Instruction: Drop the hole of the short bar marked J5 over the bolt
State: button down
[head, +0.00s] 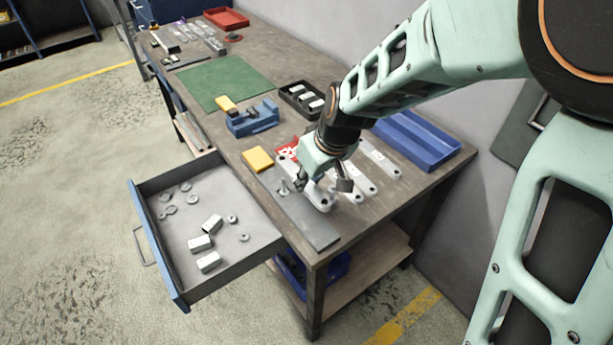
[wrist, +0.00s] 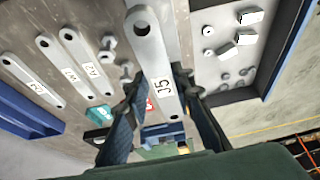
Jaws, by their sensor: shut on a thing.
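My gripper (head: 322,183) is shut on the short pale bar marked J5 (wrist: 160,62). In the wrist view the bar lies lengthwise between both fingers, its label close to the grip and its holed far end at the top. In the head view a pale bar with rounded ends (head: 319,202) shows under my gripper. An upright bolt (head: 283,187) stands to its left in that view. In the wrist view two bolt-like parts (wrist: 108,46) show left of the bar, apart from the hole in the picture. The height of the bar above the bolt is hard to judge.
Other marked bars (wrist: 82,66) lie beside the work area, near a blue tray (head: 425,142). An open drawer (head: 180,255) holds loose nuts and blocks. A yellow block (head: 258,160), a blue vise (head: 250,120) and a black tray (head: 290,88) stand farther along the bench.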

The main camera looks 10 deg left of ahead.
aim_at(310, 190)
jog(key=shift+s+f, duration=0.1)
jog(key=shift+s, duration=0.3)
jog(key=shift+f+b, duration=1.4)
jog(key=shift+f, duration=0.75)
jog(key=shift+f+b, duration=0.15)
jog(key=shift+b, duration=0.2)
jog(key=shift+f+b, duration=0.3)
jog(key=shift+f, duration=0.05)
jog(key=shift+f+b, duration=2.1)
jog(key=shift+f, duration=0.2)
jog(key=c, duration=1.6)
grip_release()
